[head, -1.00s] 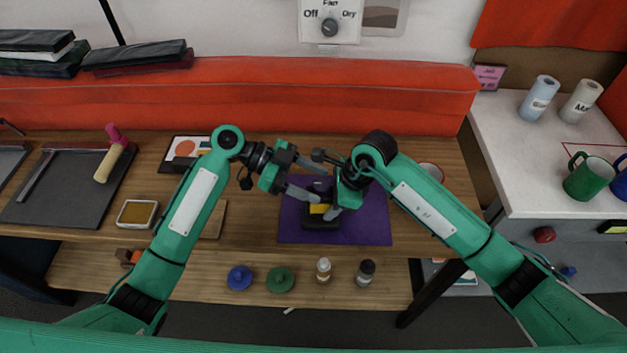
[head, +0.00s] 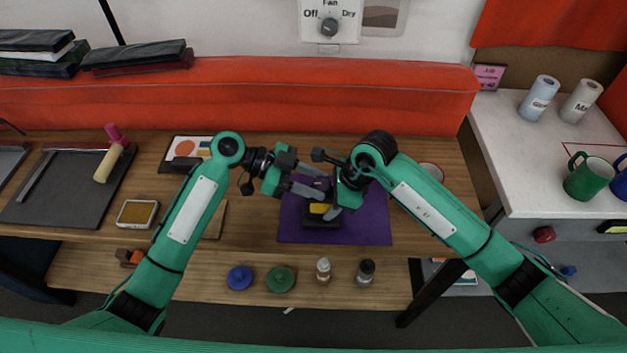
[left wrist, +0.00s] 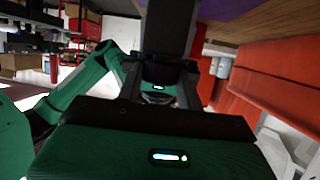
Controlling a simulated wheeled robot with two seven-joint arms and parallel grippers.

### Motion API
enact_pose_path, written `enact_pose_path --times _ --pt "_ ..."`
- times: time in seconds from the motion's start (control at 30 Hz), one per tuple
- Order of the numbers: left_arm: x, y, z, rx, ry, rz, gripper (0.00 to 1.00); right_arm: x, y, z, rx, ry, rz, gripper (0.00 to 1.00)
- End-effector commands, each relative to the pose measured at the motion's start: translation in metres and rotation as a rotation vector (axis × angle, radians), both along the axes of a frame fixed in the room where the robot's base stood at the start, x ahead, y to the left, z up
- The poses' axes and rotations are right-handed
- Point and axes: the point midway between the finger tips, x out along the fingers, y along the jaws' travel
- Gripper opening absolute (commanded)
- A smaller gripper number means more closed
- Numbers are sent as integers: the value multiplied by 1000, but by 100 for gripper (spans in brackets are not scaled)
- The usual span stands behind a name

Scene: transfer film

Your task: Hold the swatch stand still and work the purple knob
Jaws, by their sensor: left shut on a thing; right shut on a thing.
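The swatch stand (head: 321,222) is a small black block with a yellow patch on top. It sits on the purple mat (head: 365,230) in the head view. My right gripper (head: 333,211) is shut at the stand's right side, on the stand as far as I can see. My left gripper (head: 316,188) is shut at the stand's upper, far side. The purple knob is hidden between the fingers, so I cannot see its turn. The left wrist view shows mostly dark gripper parts and no clear stand.
A blue disc (head: 239,278), a green disc (head: 281,279) and two small bottles stand along the lower shelf. A red bench (head: 240,95) runs behind. A side counter (head: 515,175) stands right.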

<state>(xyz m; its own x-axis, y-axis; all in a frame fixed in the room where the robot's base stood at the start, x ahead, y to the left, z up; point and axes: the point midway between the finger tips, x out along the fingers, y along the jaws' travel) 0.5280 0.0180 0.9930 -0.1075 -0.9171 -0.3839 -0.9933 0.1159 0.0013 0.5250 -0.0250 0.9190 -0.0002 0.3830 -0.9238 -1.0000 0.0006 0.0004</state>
Motion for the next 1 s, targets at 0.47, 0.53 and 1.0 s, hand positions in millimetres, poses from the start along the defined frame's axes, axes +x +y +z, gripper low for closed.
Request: enact_pose_path --times 0.47,0.53,1.0 --pt "-6 0 -1 3 0 314 14 0 0 1 0 0 1 6" --pt "-7 1 -1 4 -1 351 14 0 0 1 0 0 1 6" --pt "-8 0 0 0 -1 452 14 0 1 1 1 0 1 6"
